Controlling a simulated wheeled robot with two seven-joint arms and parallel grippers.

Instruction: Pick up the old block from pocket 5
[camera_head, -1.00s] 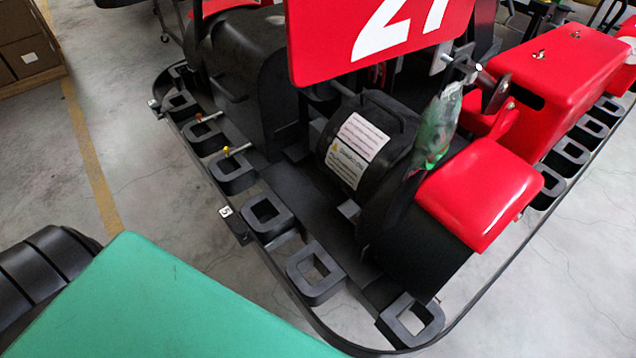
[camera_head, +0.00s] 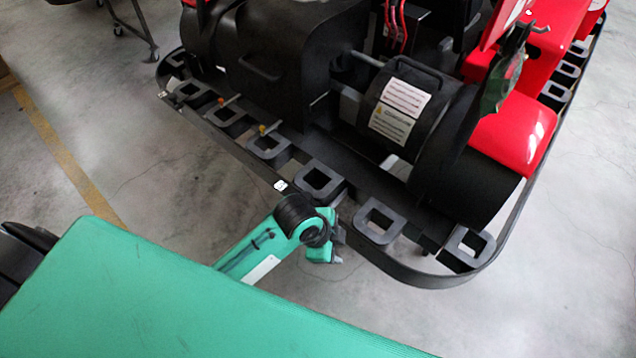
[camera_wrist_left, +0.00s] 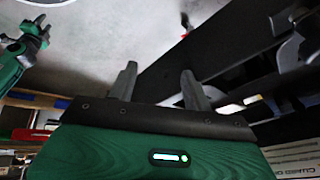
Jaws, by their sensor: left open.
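A small white tag marked 5 (camera_head: 280,185) sits on the kart's black rail, at the left of a square black pocket (camera_head: 306,179). I cannot make out a separate old block in that pocket. My left gripper (camera_head: 338,248) is just below and in front of this pocket, outside the rail and apart from it. In the left wrist view its two grey fingers (camera_wrist_left: 158,84) stand apart with nothing between them. A green and dark gripper (camera_wrist_left: 35,38), seemingly my right one, shows at the upper left of that view. Its jaws are unclear.
More square pockets line the rail, including two to the right (camera_head: 378,222). A red-tipped pin (camera_head: 229,100) and a yellow-tipped pin (camera_head: 268,128) stick out at pockets further left. The kart's wheel and red bodywork (camera_head: 515,130) rise behind.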

